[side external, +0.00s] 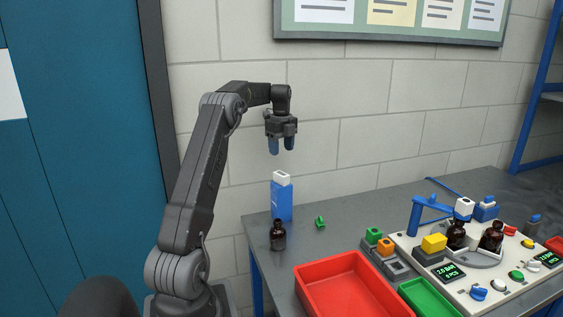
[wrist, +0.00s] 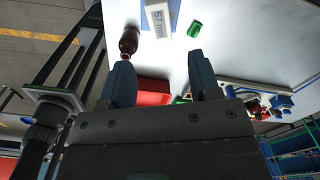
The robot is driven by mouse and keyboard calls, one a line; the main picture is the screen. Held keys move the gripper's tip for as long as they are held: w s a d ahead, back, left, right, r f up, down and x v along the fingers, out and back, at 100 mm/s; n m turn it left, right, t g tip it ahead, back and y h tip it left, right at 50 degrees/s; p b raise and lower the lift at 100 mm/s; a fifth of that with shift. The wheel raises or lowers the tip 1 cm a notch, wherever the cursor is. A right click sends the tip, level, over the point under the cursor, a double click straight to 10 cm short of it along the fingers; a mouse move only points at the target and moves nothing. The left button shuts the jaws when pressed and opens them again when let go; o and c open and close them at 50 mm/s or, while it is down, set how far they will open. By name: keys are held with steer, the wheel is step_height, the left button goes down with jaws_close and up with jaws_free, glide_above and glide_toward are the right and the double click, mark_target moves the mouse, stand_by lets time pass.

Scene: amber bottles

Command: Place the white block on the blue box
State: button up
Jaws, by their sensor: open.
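The tall blue box (side external: 281,203) stands upright at the table's back left. The white block (side external: 282,178) is on top of it, looking slightly tilted in the side external view; I cannot tell how fully it rests there. My gripper (side external: 282,148) is open and empty above the block, with a clear gap between. In the wrist view, the white block (wrist: 157,18) shows dark markings at the top edge, partly cut off, beyond my open fingers (wrist: 159,65).
A dark amber bottle (side external: 278,236) stands in front of the blue box. A small green piece (side external: 320,223) lies to its right. A red tray (side external: 349,290) and green tray (side external: 429,299) are nearer. A white station (side external: 480,270) with bottles and coloured blocks is at right.

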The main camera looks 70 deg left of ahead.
steer(key=w+d+r+n, duration=0.1)
steer(key=w+d+r, duration=0.1)
steer(key=d+r, duration=0.35)
steer(key=w+d+r+n, duration=0.1)
steer(key=w+d+r, duration=0.1)
steer(key=d, duration=0.6)
steer(key=s+d+r+n+t+y, duration=0.1)
steer(key=d+n, duration=0.1)
steer(key=d, duration=0.6)
steer(key=s+d+r+n+t, duration=0.1)
steer(key=d+r+n, duration=0.1)
steer(key=d, duration=0.6)
steer(key=s+d+f+n+t, duration=0.1)
steer(key=s+d+f+n, duration=0.2)
steer(key=s+d, duration=0.5)
steer(key=s+d+f+n+t+h, duration=0.1)
steer(key=s+d+f+n+t, duration=0.1)
steer(key=s+d+f+n, duration=0.2)
steer(key=s+d, duration=0.3)
steer(key=d, duration=0.3)
steer(key=shift+s+d+t, duration=0.2)
steer(key=shift+s+t, duration=0.1)
steer(key=shift+s, duration=0.05)
